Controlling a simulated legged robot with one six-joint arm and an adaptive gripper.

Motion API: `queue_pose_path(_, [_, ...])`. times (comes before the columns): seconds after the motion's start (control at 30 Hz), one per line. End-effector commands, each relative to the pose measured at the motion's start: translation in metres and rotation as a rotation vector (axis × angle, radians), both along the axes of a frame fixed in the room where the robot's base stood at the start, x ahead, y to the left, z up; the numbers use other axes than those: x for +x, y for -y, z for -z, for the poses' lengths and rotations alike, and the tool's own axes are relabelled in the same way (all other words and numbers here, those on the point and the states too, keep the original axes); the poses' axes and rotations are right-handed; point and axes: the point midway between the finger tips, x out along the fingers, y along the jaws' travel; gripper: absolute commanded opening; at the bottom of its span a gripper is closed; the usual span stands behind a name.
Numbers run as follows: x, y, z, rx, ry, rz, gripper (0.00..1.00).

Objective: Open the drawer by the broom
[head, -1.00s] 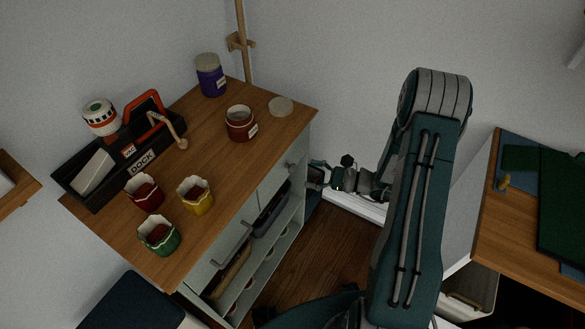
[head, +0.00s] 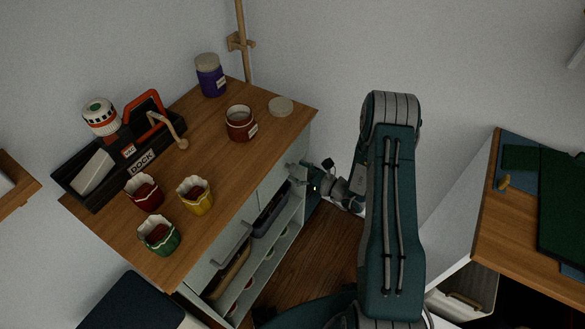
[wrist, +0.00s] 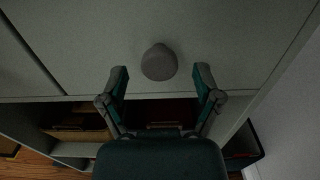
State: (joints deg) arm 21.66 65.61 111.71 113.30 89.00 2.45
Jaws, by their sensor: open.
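The drawer front (wrist: 220,45) is a pale grey panel with a round grey knob (wrist: 159,62) in the wrist view. It looks shut. In the head view it is at the right end of the pale cabinet, just under the wooden top, and the knob (head: 292,166) shows small. The broom's wooden pole (head: 243,45) stands against the wall behind this end. My gripper (wrist: 160,76) is open, with one finger on each side of the knob and a visible gap to it. In the head view my gripper (head: 305,177) is small and dark beside the drawer front.
The cabinet top (head: 225,160) holds a purple jar (head: 210,76), a brown jar (head: 240,123), small pots and a black caddy (head: 110,160). Open shelves with bins (head: 270,210) lie below the drawers. A desk (head: 520,230) stands at the right, with floor (head: 315,250) between.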

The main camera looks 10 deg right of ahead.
Motion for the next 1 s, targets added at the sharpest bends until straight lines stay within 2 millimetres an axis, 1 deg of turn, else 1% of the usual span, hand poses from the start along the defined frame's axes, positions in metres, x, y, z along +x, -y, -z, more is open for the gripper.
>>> queue_pose_path(0.03, [0.0045, -0.0055, 0.0001, -0.001, 0.001, -0.003, 0.83])
queue_pose_path(0.2, [0.0131, -0.0136, 0.0002, -0.001, -0.001, -0.001, 0.83])
queue_pose_path(0.47, [0.0142, -0.0142, 0.0001, -0.001, -0.001, 0.001, 0.83])
queue_pose_path(0.57, [0.0141, -0.0142, 0.0001, -0.001, -0.001, 0.000, 0.43])
queue_pose_path(0.6, [0.0140, -0.0141, 0.0001, -0.001, -0.001, 0.000, 0.25])
queue_pose_path(0.63, [0.0140, -0.0141, 0.0001, -0.001, -0.001, 0.000, 0.11])
queue_pose_path(0.67, [0.0141, -0.0142, 0.0001, -0.001, -0.001, 0.000, 0.00])
queue_pose_path(0.87, [0.0144, -0.0139, 0.0000, -0.001, 0.000, 0.001, 0.00])
queue_pose_path(1.0, [0.0110, -0.0099, 0.0000, -0.001, 0.000, 0.002, 0.00])
